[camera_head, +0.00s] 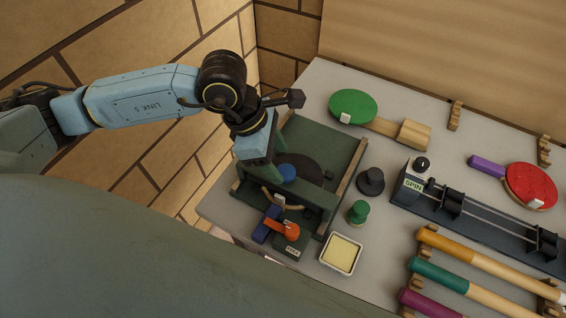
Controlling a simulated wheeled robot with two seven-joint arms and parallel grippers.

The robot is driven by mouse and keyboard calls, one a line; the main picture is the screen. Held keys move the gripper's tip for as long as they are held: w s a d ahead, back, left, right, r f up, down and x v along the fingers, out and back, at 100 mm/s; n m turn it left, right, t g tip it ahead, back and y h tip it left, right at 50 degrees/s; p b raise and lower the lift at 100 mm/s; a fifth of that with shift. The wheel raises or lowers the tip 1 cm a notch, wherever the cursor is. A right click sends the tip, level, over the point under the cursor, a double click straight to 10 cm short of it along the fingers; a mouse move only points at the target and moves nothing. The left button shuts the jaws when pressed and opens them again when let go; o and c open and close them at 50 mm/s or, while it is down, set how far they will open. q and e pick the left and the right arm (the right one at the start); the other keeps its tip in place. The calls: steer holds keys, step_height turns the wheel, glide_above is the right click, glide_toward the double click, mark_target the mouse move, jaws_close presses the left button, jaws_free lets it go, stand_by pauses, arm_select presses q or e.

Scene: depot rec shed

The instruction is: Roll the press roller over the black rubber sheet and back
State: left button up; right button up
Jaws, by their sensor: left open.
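The press is a dark green bed (327,140) with wooden side rails. The black rubber sheet (312,168) is a dark round piece lying on it, partly hidden. Whether the roller touches the sheet cannot be told. My left gripper (259,155) is over the left side of the press, beside the blue knob. It is open; its fingertips are hard to make out. My right gripper is not in view.
An orange-handled lever box (290,242), a sponge tray (341,254), a green knob (358,212) and a black knob (370,181) stand close to the press. A green paddle (353,105) lies behind. A spin rig (470,222), red paddle (530,185) and several coloured handles fill the right.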

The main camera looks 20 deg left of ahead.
mark_target(286, 171)
arm_select(q)
steer(key=shift+x, duration=1.8)
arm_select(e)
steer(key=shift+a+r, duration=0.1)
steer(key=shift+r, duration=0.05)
